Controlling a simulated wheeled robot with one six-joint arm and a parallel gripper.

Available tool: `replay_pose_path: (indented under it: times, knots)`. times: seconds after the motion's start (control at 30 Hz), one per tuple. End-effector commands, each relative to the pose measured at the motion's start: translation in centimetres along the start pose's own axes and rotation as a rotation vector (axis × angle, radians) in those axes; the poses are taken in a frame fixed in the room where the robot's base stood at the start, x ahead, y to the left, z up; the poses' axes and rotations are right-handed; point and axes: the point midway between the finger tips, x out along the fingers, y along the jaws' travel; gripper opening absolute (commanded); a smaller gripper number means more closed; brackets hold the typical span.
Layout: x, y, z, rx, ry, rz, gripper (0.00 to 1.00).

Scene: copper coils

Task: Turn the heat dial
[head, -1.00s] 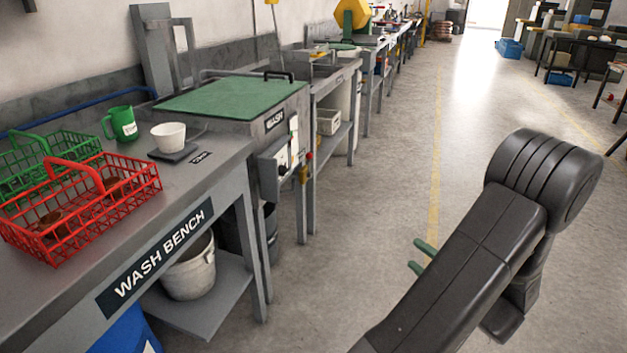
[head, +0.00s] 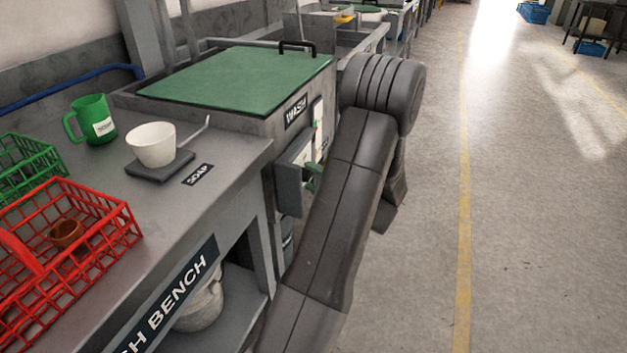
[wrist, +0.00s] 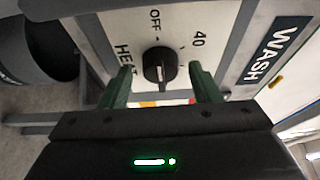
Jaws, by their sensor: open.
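The heat dial (wrist: 159,66) is a round black knob with a light pointer line. It sits on a white panel (wrist: 205,22) marked OFF, 40 and HEAT. My gripper (wrist: 160,78) is open in the wrist view. Its two green fingers stand on either side of the dial, with gaps between them and the knob. I cannot tell whether the fingertips reach the depth of the knob. In the head view my arm hides the dial, and only a bit of a green finger (head: 314,178) shows beside the panel box of the wash tank (head: 300,135).
The wash tank has a green lid (head: 240,80). The bench to its left holds a white cup (head: 152,145), a green mug (head: 93,120) and a red basket (head: 110,222). A dark bucket (wrist: 38,50) shows at left in the wrist view.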

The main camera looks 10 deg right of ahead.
Motion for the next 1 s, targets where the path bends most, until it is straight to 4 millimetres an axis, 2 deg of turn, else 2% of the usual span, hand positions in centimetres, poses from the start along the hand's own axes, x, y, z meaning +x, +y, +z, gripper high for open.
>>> replay_pose_path:
  times: [0.27,0.5,0.77,1.0]
  knots:
    - [0.17,-0.02,0.01,0.000,-0.001,0.000,0.57]
    - [0.15,-0.02,0.01,0.000,-0.001,0.000,0.13]
    - [0.15,-0.12,0.01,0.017,-0.001,0.007,0.13]
    - [0.16,-0.41,0.03,0.114,-0.002,0.049,0.13]
